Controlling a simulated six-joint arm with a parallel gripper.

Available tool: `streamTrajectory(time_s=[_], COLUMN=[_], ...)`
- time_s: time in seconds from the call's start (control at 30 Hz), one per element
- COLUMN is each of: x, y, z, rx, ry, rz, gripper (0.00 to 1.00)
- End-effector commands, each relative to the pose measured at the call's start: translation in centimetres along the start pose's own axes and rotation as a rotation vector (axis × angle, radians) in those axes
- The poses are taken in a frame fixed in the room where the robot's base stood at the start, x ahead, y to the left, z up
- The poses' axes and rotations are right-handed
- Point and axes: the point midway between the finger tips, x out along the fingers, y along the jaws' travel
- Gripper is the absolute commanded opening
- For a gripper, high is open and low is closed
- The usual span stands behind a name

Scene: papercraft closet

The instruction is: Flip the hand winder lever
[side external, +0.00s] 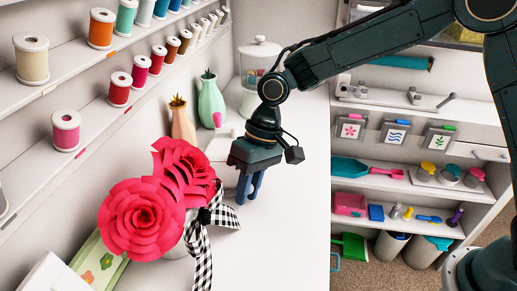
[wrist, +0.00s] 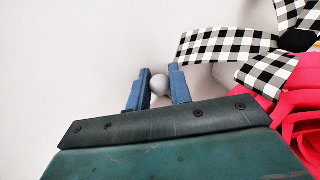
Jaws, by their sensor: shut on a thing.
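My gripper (side external: 247,200) points down over the white counter, just right of the red paper roses. In the wrist view, its two blue fingers (wrist: 159,76) are shut on a small pale grey round knob (wrist: 159,85), which looks like the end of the hand winder lever. The rest of the lever is hidden by the gripper. A white body (side external: 224,150) shows partly behind the gripper in the side view; I cannot tell whether it is the winder.
Red paper roses (side external: 142,218) with a checkered ribbon (side external: 198,250) stand close to the left of my gripper; the ribbon (wrist: 225,46) is near the fingers in the wrist view. Vases (side external: 211,103) and a lidded jar (side external: 260,55) stand behind. The counter's front (side external: 285,250) is clear.

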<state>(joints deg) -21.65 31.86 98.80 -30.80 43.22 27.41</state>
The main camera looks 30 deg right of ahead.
Motion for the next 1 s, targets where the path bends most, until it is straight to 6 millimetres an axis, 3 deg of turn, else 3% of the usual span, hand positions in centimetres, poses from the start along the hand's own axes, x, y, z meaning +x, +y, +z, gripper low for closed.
streamTrajectory(time_s=[0.77,0.8,0.83,0.87,1.0], x=[-0.51,-0.51,-0.51,-0.51,-0.51], y=[-0.43,-0.43,-0.43,-0.43,-0.42], z=[-0.38,-0.38,-0.38,-0.38,-0.37], rx=[0.044,0.044,0.044,0.044,0.044], ry=[-0.105,-0.105,-0.105,-0.105,-0.105], rz=[0.060,0.060,0.060,0.060,0.060], gripper=[0.00,0.29,0.35,0.40,0.40])
